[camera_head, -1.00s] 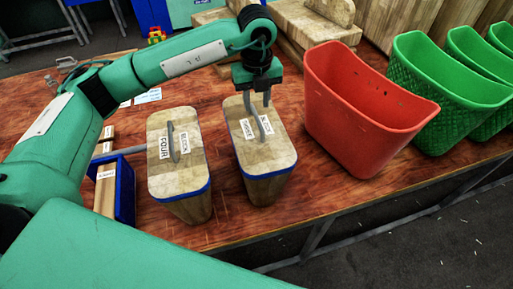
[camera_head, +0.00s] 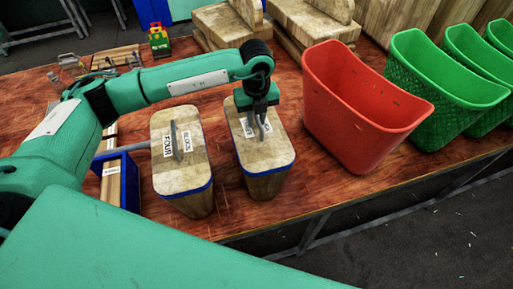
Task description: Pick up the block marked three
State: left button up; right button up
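Two wooden blocks with blue lower edges and grey top handles stand side by side on the red-brown table. The left block (camera_head: 180,179) carries a label reading FOUR. The right block (camera_head: 268,158) has labels beside its handle; its number is partly covered and too small to read. My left gripper (camera_head: 260,122) points down over the right block, with its fingers at the handle. The gripper hides most of that handle, and I cannot tell if the fingers grip it. The right block stands on the table. My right gripper is not in view.
A red bin (camera_head: 358,112) stands close to the right of the right block, with green bins (camera_head: 440,95) beyond it. A blue box (camera_head: 130,183) sits left of the left block. Wooden pieces (camera_head: 225,25) stand behind. The table's front edge is close to the blocks.

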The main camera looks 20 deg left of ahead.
pick_arm(q)
grip_shut()
jog(key=shift+r, duration=0.1)
dwell(1.0)
jog(key=shift+w+r, duration=0.1)
jog(key=shift+w, duration=0.1)
